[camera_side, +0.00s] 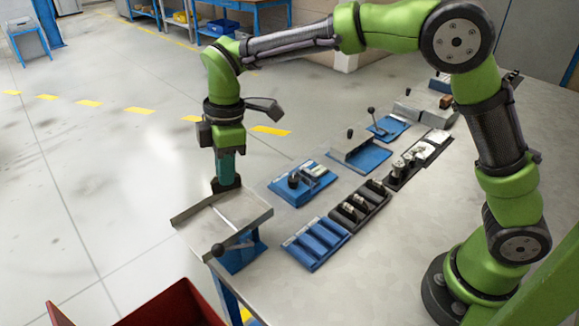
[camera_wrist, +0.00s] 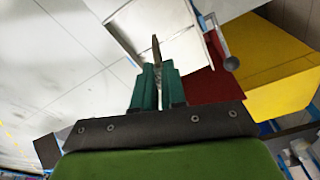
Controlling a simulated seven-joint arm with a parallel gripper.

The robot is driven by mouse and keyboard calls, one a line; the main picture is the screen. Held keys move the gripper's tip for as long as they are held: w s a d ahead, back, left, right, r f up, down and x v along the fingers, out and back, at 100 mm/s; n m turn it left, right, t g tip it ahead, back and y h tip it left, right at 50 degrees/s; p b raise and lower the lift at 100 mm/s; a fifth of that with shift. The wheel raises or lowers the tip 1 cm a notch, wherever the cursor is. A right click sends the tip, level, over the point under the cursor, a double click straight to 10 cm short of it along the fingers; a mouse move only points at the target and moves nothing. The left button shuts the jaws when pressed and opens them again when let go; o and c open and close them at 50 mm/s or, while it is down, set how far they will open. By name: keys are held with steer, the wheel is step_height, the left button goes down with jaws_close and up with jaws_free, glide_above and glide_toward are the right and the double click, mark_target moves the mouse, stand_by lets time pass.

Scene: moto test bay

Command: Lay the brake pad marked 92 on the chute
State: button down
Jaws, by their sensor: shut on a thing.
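My gripper (camera_side: 227,178) is over the far edge of the chute and points down. Its teal fingers (camera_wrist: 157,88) are shut on a thin dark brake pad (camera_wrist: 156,52), seen edge-on in the wrist view. In the side view the pad (camera_side: 226,186) shows as a dark piece below the fingers. Its number cannot be read. The chute (camera_side: 200,218) is a shallow grey metal tray on a blue base, with a ball-ended lever. It also shows in the wrist view (camera_wrist: 150,28) beyond the fingertips. I cannot tell whether the pad touches it.
A black rack (camera_side: 360,205) holds several dark pads beside an empty-looking blue slotted rack (camera_side: 318,243). Blue fixtures (camera_side: 302,182) (camera_side: 360,155) stand behind. A red bin (camera_side: 172,306) is on the floor at the front. The table's near middle (camera_side: 385,255) is clear.

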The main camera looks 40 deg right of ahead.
mark_target(229, 190)
steer(key=shift+f, duration=2.1)
steer(key=shift+f, duration=1.1)
stand_by(0.5)
steer(key=c, duration=1.1)
jaws_free()
steer(key=shift+r, duration=3.55)
